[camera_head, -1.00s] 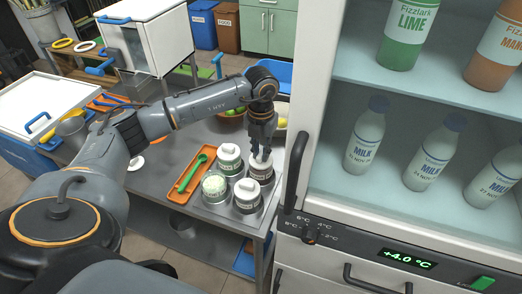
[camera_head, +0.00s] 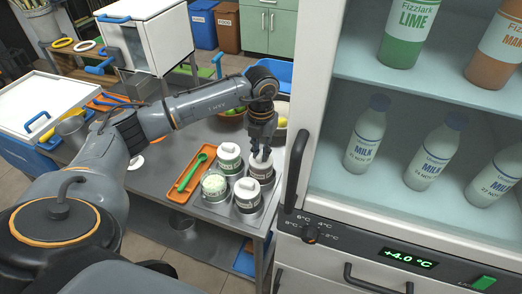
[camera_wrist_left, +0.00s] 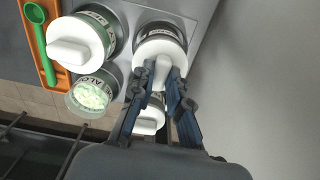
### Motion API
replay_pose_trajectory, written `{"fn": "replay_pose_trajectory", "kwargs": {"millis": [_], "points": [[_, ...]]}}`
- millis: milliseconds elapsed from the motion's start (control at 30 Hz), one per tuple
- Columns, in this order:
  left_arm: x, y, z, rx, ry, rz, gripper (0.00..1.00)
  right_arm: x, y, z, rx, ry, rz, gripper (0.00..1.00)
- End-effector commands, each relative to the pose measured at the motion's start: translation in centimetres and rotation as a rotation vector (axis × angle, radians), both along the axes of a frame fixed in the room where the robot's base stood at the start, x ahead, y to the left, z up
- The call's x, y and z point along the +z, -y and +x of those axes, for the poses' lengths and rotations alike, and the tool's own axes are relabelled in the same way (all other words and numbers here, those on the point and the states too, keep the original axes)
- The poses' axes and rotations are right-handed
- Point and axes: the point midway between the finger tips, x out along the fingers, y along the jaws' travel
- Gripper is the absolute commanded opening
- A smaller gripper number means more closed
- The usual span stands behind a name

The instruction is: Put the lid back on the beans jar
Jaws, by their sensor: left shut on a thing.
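My left gripper (camera_head: 262,150) reaches down from above and is shut on the knob of a white lid (camera_wrist_left: 158,50). This lid sits on or just over the back-right jar (camera_head: 260,173), which has a dark label; I cannot tell whether it is fully seated. Three other jars stand close by: a back-left one with a white lid (camera_head: 230,152), a front one with a white lid (camera_head: 247,187), and an open one (camera_head: 214,185) with pale green-white contents. My fingers partly hide the front jar in the wrist view. My right gripper is not in view.
An orange tray (camera_head: 181,192) with a green spoon (camera_head: 194,170) lies left of the jars. A bowl of fruit (camera_head: 281,122) stands behind them. The fridge (camera_head: 303,130) rises close on the right, beyond the metal table's edge.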

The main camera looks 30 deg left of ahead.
Motion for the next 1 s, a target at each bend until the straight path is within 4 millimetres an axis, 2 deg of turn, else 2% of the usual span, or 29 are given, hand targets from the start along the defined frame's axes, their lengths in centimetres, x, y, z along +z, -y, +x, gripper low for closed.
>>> {"fn": "replay_pose_trajectory", "kwargs": {"millis": [333,367,467,667,800,1000], "points": [[-0.01,0.0,0.0,0.0,0.0,0.0,0.0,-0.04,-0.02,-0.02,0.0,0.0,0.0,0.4],[-0.01,0.0,0.0,0.0,0.0,0.0,0.22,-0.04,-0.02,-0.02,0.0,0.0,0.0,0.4],[-0.02,-0.01,-0.01,0.0,0.0,0.0,0.42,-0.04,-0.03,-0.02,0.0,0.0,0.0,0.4],[-0.02,0.0,-0.01,0.0,0.0,0.0,0.42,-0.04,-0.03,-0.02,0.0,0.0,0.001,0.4],[-0.03,0.0,-0.01,0.0,0.0,0.0,0.65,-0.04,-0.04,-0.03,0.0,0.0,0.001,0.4],[-0.03,0.0,-0.01,0.0,-0.001,0.0,0.65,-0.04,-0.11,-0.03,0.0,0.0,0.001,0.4]]}}
